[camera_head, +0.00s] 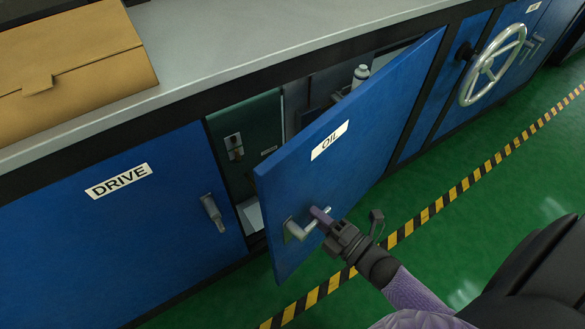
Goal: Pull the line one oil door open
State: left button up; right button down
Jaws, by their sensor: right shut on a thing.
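The blue oil door (365,130), labelled OIL, stands partly open, swung out from the cabinet on its right-hand side. Its metal handle (296,231) sits near the lower left of its face. My right gripper (324,219) is at the handle's bar and shut on it; its fingers hide part of the bar. Behind the door the compartment shows a dark green inner panel (250,140) and a white bottle (360,75). The door hides the rest of the inside. My left gripper is not in view.
The closed blue DRIVE door (110,230) with its own handle (213,212) is at the left. A cardboard box (75,60) lies on the grey countertop (250,40). A metal handwheel (493,64) sticks out at the right. The green floor (480,220) beyond the striped tape (455,192) is clear.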

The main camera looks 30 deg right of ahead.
jog(key=s+d+n+g+y+b, duration=0.1)
jog(key=s+d+n+y, duration=0.1)
jog(key=s, duration=0.7)
jog(key=d+y, duration=0.1)
jog(key=d, duration=0.1)
jog(key=shift+s+d+g, duration=0.3)
jog(key=shift+d, duration=0.1)
jog(key=c, duration=0.6)
grip_release()
jog(key=shift+o, duration=0.2)
jog(key=v, duration=0.9)
jog(key=shift+s+d+b, duration=0.25)
jog(key=shift+s+b, duration=0.05)
jog(key=shift+s, duration=0.05)
